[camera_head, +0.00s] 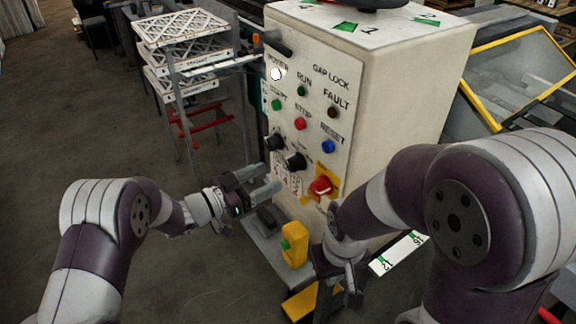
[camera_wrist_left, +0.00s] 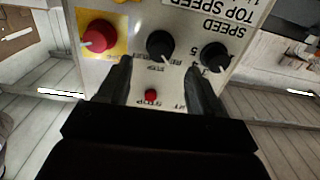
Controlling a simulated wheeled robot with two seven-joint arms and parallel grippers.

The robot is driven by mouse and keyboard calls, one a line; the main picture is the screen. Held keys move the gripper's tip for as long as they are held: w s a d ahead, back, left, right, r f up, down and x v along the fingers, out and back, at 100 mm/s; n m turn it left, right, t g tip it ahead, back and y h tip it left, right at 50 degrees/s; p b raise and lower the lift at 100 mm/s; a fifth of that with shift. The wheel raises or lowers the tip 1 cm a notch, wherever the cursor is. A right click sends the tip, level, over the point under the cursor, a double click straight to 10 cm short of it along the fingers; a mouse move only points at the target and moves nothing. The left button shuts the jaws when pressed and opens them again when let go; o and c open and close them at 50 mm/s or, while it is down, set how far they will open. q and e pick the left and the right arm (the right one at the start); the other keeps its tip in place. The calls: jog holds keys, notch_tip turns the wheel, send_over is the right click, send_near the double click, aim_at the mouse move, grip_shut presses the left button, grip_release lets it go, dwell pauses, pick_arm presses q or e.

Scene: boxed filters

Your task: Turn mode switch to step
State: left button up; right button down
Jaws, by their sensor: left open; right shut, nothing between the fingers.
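A pale control cabinet (camera_head: 415,75) carries a panel of buttons and knobs. My right gripper (camera_head: 340,296) is shut and empty, low by the cabinet.
A yellow pendant (camera_head: 294,246) and a dark item stand on a ledge below the panel. A rack of white filters (camera_head: 183,30) stands at left behind. A yellow-framed window (camera_head: 520,70) is at right. Floor at left is clear.

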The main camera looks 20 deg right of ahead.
aim_at(290, 167)
pick_arm(q)
jog(key=x, duration=0.7)
jog(key=shift+w+d+p, duration=0.1)
jog(key=shift+d+p, duration=0.05)
jog(key=shift+p, duration=0.2)
jog(key=shift+c, duration=0.3)
jog(key=c, duration=1)
jog(key=shift+f, duration=0.1)
